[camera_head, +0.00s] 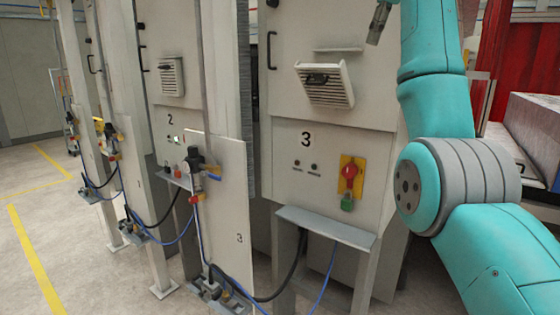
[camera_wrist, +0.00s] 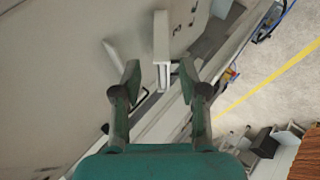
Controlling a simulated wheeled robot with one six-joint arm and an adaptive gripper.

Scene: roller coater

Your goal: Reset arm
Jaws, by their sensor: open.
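My gripper (camera_wrist: 160,82) is open in the wrist view, its two dark fingers spread apart. I see nothing held between them; a pale panel edge and a bracket-like piece lie beyond the fingertips. In the head view my teal arm rises along the right side. A dark piece at the top, left of the arm, may be part of my gripper, but I cannot tell.
Cabinet 3 (camera_head: 268,95) has a tilted vent (camera_head: 325,85) and a red rotary switch on a yellow plate (camera_head: 351,173). A shelf (camera_head: 325,227) juts out below. Air fittings (camera_head: 196,172) and hoses stand left. Floor with yellow lines (camera_head: 36,262) is clear at far left.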

